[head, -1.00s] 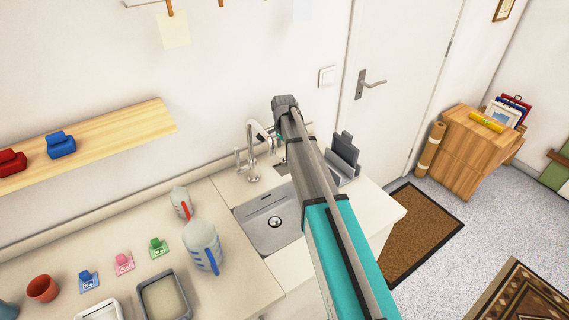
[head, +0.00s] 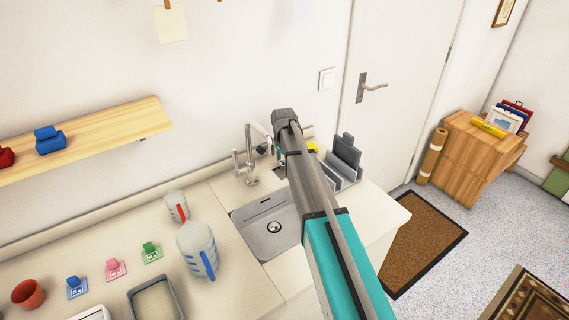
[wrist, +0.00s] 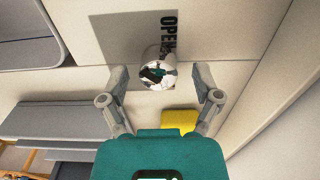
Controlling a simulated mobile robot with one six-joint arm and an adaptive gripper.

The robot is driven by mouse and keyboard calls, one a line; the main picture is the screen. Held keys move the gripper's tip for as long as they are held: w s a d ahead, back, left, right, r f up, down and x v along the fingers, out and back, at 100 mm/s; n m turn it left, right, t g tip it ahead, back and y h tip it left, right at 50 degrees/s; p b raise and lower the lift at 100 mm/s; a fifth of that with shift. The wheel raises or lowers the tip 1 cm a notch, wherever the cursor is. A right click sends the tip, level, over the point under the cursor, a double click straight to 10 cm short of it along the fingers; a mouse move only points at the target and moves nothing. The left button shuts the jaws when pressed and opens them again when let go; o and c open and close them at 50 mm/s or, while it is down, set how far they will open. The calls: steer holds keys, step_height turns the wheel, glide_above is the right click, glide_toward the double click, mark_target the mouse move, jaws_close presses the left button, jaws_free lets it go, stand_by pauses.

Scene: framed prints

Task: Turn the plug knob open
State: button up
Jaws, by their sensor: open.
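The plug knob (wrist: 158,74) is a shiny, mirror-like round knob in the upper middle of the wrist view. My gripper (wrist: 161,84) is open, with one finger on each side of the knob in the picture. I see a gap on both sides; whether the fingers are level with the knob I cannot tell. In the head view my arm hides the knob. The sink (head: 268,228) has its round drain (head: 274,227) visible.
A tall tap (head: 248,160) stands left of my arm. A grey rack (head: 343,165) is right of it, also in the wrist view (wrist: 65,120). A yellow block (wrist: 178,121) lies by the right finger. A jug (head: 198,250) and cup (head: 177,206) stand left of the sink.

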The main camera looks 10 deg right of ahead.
jaws_close()
stand_by(0.3)
steer(key=shift+n, duration=0.3)
steer(key=n, duration=0.8)
steer(key=shift+n, duration=0.3)
steer(key=n, duration=0.4)
steer(key=shift+n, duration=2.3)
